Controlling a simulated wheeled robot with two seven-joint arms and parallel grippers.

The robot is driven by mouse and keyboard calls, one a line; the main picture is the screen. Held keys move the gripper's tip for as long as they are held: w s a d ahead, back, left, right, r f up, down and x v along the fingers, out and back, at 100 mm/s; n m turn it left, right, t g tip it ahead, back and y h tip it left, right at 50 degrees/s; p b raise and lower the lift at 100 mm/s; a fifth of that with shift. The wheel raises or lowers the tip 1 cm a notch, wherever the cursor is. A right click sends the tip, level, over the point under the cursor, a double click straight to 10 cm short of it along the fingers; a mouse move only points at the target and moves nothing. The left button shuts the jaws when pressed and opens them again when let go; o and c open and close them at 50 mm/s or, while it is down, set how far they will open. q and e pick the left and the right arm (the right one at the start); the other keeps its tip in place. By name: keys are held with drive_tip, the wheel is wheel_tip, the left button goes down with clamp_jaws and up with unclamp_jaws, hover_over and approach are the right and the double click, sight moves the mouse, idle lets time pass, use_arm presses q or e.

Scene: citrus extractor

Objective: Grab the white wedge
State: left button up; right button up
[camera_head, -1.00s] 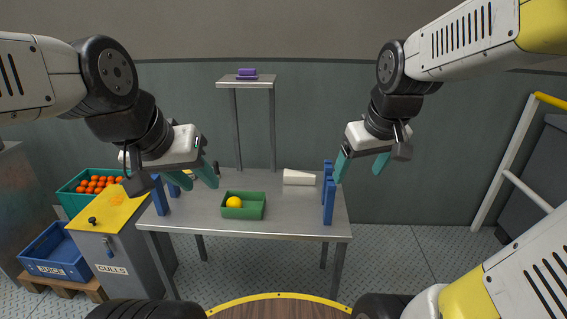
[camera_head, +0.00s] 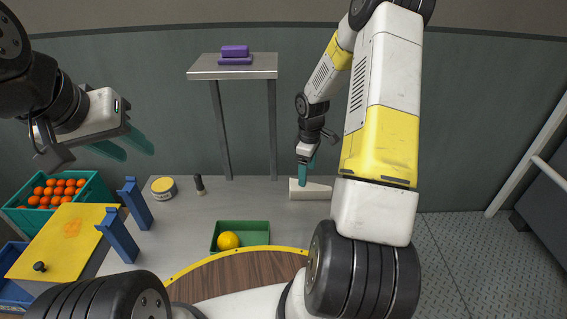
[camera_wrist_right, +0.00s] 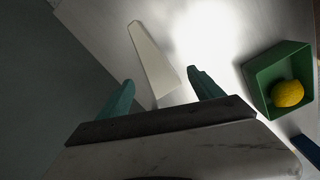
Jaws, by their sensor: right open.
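The white wedge (camera_head: 311,190) lies on the metal table toward its back right. It also shows in the right wrist view (camera_wrist_right: 152,58), where its wider end lies near the gap between my fingers. My right gripper (camera_head: 306,172) is open, with teal fingers directed down at the wedge in the head view. In the right wrist view its fingertips (camera_wrist_right: 160,85) stand apart on either side of the wedge's near end. I cannot tell whether they touch it. My left gripper (camera_head: 128,146) is at the upper left, away from the wedge, with its teal fingers apart and empty.
A green tray (camera_head: 240,225) holds a yellow fruit (camera_head: 228,240) in front of the wedge. Blue uprights (camera_head: 118,235) stand at the table's left. A yellow tin (camera_head: 163,188) and a dark small object (camera_head: 199,184) sit at the back. A raised shelf (camera_head: 232,66) holds purple blocks.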

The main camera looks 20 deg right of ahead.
sight(310, 188)
drive_tip(key=f, duration=0.8)
drive_tip(key=shift+w+d+f, duration=0.2)
drive_tip(key=shift+w, duration=0.1)
clamp_jaws()
